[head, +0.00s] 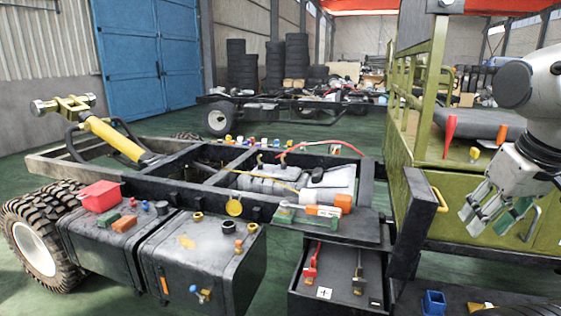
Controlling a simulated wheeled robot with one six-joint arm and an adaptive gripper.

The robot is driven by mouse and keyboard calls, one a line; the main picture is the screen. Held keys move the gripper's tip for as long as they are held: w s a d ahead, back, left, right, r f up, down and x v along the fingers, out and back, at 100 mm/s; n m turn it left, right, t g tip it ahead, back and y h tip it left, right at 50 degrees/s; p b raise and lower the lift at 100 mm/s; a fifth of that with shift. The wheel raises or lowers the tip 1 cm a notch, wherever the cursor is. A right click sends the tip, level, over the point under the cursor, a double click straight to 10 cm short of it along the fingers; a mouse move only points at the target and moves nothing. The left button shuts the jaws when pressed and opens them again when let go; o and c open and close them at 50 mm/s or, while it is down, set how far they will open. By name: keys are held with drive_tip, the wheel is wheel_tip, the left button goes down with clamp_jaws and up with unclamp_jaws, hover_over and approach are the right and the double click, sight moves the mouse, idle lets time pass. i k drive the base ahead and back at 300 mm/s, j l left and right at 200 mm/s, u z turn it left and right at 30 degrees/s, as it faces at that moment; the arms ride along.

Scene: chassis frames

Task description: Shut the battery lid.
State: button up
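The battery box (295,287) is low at the center front, beside the black chassis frame. Its top is open, and a red clamp (311,268) and a metal clamp (358,280) show inside. A dark upright panel (412,225) with a yellow handle (440,200) stands at the box's right side; it looks like the battery lid, standing open. My gripper (492,217) is at the right, pointing down and left. Its fingers are apart with nothing visible between them. It is to the right of the panel and appears clear of it.
A dark ledge (325,232) behind the box bears an orange block (343,203) and other small parts. Two dark tanks (200,255) stand at left, with a red tray (100,196) on top. A green vehicle body (470,190) is behind my gripper. A blue holder (433,303) is at bottom right.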

sight(425, 200)
drive_tip(key=l+u, duration=0.25)
drive_tip(key=l, duration=0.55)
drive_tip(key=k+l, duration=0.1)
drive_tip(key=l, duration=0.2)
drive_tip(key=k+l+u, duration=0.1)
drive_tip(key=l, duration=0.25)
drive_tip(key=k+l, duration=0.1)
drive_tip(key=l, duration=0.2)
drive_tip(key=u, duration=0.05)
